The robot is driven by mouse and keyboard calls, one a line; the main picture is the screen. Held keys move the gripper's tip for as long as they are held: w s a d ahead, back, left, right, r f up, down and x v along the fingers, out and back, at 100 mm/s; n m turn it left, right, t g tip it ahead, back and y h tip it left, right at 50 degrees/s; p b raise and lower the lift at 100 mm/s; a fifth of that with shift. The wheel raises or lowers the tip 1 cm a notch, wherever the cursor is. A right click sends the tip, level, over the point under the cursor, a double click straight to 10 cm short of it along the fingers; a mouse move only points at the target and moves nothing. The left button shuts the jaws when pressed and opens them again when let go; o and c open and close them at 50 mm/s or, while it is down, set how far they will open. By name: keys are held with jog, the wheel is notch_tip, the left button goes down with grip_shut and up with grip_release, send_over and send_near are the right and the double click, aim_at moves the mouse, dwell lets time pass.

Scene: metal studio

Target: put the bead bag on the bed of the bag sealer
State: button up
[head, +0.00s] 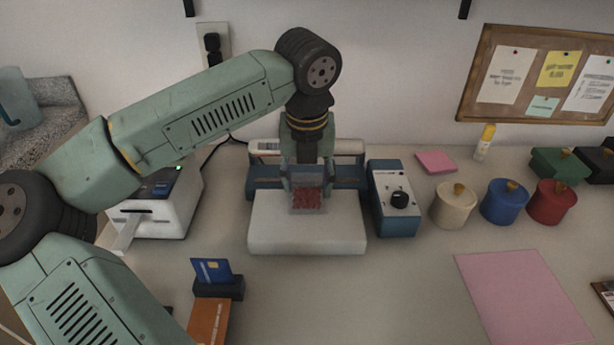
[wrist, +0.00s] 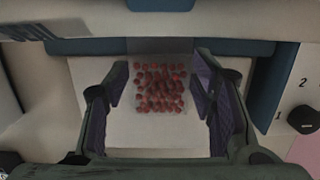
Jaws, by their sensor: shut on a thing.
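The bead bag (head: 308,201) is a small clear bag of red beads. It also shows in the wrist view (wrist: 160,88), between the purple-lined fingers. My gripper (head: 307,186) points down and is shut on the bag. The bag sealer has a white bed (head: 307,238) at the front and a blue-grey and white bar behind it. The bag is over the rear middle of the bed, close in front of the bar. I cannot tell whether it touches the bed. In the wrist view the pale bed (wrist: 160,138) lies behind the bag.
A blue control box with a knob (head: 396,199) stands just right of the sealer. A white card printer (head: 160,208) is at left. Cream, blue and red jars (head: 503,202) stand at right. A card holder (head: 218,287) is front left; a pink sheet (head: 522,295) lies front right.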

aim_at(307, 192)
jog(key=shift+f, duration=0.1)
jog(key=shift+f+b, duration=0.15)
jog(key=shift+b, duration=0.15)
jog(key=o, duration=1.1)
jog(key=shift+r, duration=0.25)
jog(key=r, duration=0.4)
jog(key=s+r, duration=0.1)
jog(key=r, duration=0.3)
jog(key=s+r, duration=0.1)
jog(key=r, duration=0.3)
